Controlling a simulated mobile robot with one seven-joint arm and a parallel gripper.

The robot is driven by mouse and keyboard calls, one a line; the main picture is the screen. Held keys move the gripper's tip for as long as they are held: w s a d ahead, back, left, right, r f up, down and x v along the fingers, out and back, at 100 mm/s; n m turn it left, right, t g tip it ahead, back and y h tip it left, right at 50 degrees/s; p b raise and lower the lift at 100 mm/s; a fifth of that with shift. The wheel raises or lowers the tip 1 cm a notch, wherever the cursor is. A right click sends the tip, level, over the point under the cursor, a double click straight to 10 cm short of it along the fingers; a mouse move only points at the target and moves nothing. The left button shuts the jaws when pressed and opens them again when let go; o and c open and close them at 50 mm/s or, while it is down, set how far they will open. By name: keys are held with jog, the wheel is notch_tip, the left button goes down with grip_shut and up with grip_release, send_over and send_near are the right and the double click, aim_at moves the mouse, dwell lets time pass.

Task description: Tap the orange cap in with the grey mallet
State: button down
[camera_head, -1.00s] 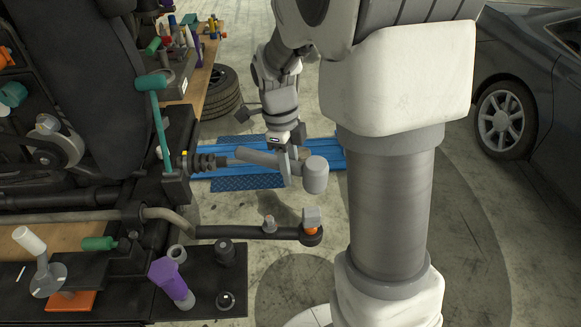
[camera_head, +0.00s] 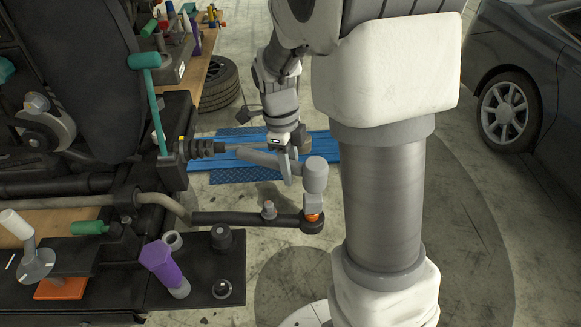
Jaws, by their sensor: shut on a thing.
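My gripper (camera_head: 289,163) is shut on the grey mallet's handle, close to its head. The grey mallet (camera_head: 316,176) has a cylindrical head, and its handle reaches left past the jaws. Much of the cap is hidden by the block and the black end.
A teal mallet (camera_head: 145,62) stands beside the black assembly at left. A purple-handled tool (camera_head: 160,262) and black fittings (camera_head: 222,238) are on a dark plate at lower left. A blue ramp (camera_head: 225,162) lies on the floor behind. A dark car (camera_head: 530,95) is at right.

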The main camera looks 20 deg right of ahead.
jog(key=shift+f+b, duration=0.4)
jog(key=shift+f, duration=0.35)
dwell(0.3)
jog(key=shift+r+p, duration=0.3)
jog(key=shift+f+b, duration=0.4)
jog(key=shift+f, duration=0.3)
dwell(0.4)
jog(key=shift+r+p, duration=0.35)
jog(key=shift+r, duration=0.05)
jog(key=shift+f, duration=0.1)
dwell(0.3)
